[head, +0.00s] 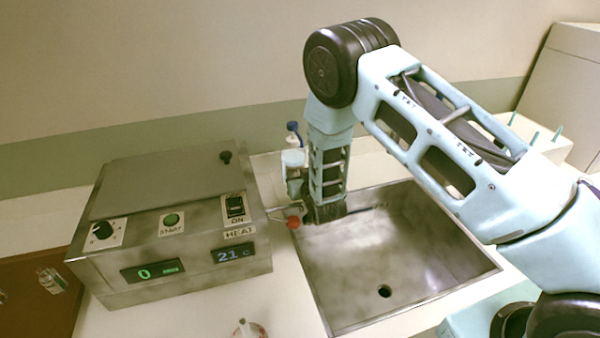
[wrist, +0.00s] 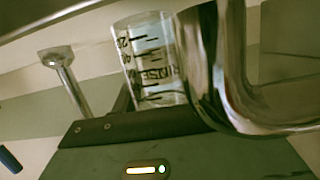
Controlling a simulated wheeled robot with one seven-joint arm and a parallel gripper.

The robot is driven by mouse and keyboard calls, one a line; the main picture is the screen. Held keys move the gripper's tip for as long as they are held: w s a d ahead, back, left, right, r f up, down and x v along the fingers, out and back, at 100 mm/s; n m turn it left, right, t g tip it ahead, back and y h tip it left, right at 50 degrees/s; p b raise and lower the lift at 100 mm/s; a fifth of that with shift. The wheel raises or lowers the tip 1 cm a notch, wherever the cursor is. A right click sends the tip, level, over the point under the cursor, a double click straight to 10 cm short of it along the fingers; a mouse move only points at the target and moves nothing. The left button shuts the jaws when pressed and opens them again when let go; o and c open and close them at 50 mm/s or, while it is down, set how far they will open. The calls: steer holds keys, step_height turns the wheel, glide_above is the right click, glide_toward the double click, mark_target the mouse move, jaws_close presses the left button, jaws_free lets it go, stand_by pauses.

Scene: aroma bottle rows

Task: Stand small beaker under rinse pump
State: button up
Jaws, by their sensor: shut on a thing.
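In the wrist view a clear small beaker (wrist: 137,62) with dark graduation marks stands above the dark jaws of my gripper (wrist: 150,122), which are shut on it. Letters ending "INSE" show at the beaker; I cannot tell whether they are on it or behind it. In the head view my gripper (head: 325,213) points down at the sink's back left corner, and I cannot make out the beaker there. Just left of my gripper, partly covered by my arm, stands a pale bottle with a blue top, apparently the rinse pump (head: 293,160).
A bent chrome pipe (wrist: 215,75) is very close on the right in the wrist view. A metal sink (head: 420,265) lies below my arm. A grey heater box (head: 170,225) stands left. A red knob (head: 293,223) is beside my gripper. A small white item (head: 248,330) is cut off at the front.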

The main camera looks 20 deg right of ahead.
steer(key=shift+w+f, duration=0.1)
steer(key=shift+f+b, duration=0.5)
steer(key=shift+b, duration=0.1)
steer(key=o, duration=1)
steer(key=shift+r, duration=0.1)
steer(key=shift+r+p, duration=0.5)
steer(key=shift+p, duration=0.1)
steer(key=shift+s, duration=0.35)
steer(key=b+v, duration=0.3)
steer(key=v, duration=0.8)
steer(key=shift+s+r, duration=0.1)
steer(key=shift+s, duration=0.05)
